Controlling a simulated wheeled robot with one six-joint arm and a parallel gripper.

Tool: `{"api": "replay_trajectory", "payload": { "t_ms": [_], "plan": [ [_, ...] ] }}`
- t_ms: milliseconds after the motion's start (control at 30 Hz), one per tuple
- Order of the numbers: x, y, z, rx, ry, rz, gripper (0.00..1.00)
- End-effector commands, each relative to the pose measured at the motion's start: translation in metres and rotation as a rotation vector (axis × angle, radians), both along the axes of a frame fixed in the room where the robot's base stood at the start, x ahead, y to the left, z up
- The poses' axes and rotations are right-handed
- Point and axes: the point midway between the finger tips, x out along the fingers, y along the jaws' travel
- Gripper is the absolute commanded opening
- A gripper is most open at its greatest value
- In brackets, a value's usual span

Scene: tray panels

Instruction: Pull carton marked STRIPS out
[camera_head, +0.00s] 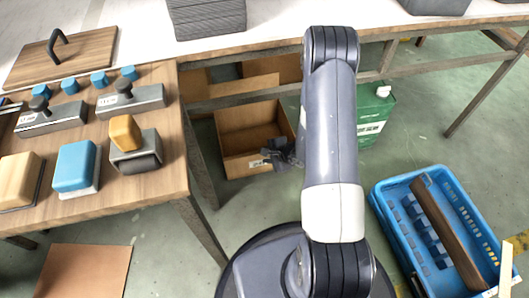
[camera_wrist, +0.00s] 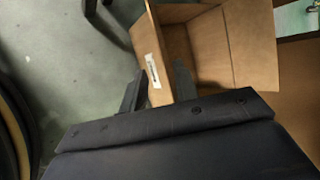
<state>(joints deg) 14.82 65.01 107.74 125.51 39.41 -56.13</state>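An open brown carton (camera_head: 240,167) stands on the floor under the tables, with a white label on its near wall. In the wrist view the carton (camera_wrist: 235,45) fills the upper right and looks empty. Its label (camera_wrist: 153,71) has dark print too small to read, so I cannot confirm STRIPS. My gripper (camera_head: 280,156) is at the carton's near right rim. In the wrist view my gripper (camera_wrist: 157,90) has its fingers apart, one outside the labelled wall and one inside, with the wall between them. I see no clear grip on it.
Another brown carton (camera_head: 262,68) is behind. A green can (camera_head: 374,118) stands to the right. A blue crate (camera_head: 385,190) with a brown bar is at the lower right. A wooden table (camera_head: 150,190) with blocks is at left, its leg near the carton. Floor in front is partly clear.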

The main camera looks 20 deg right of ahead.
Motion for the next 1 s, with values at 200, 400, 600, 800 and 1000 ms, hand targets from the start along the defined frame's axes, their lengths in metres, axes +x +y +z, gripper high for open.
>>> {"api": "replay_trajectory", "payload": {
  "t_ms": [200,400,600,800,1000],
  "plan": [
    [0.000,0.000,0.000,0.001,0.000,0.001,0.29],
    [0.008,0.006,-0.011,0.001,-0.001,0.004,0.29],
    [0.028,0.020,-0.038,0.001,-0.001,0.006,0.29],
    [0.048,0.033,-0.062,0.000,-0.002,0.005,0.29],
    [0.060,0.040,-0.075,0.000,0.000,0.003,0.29]
  ]
}}
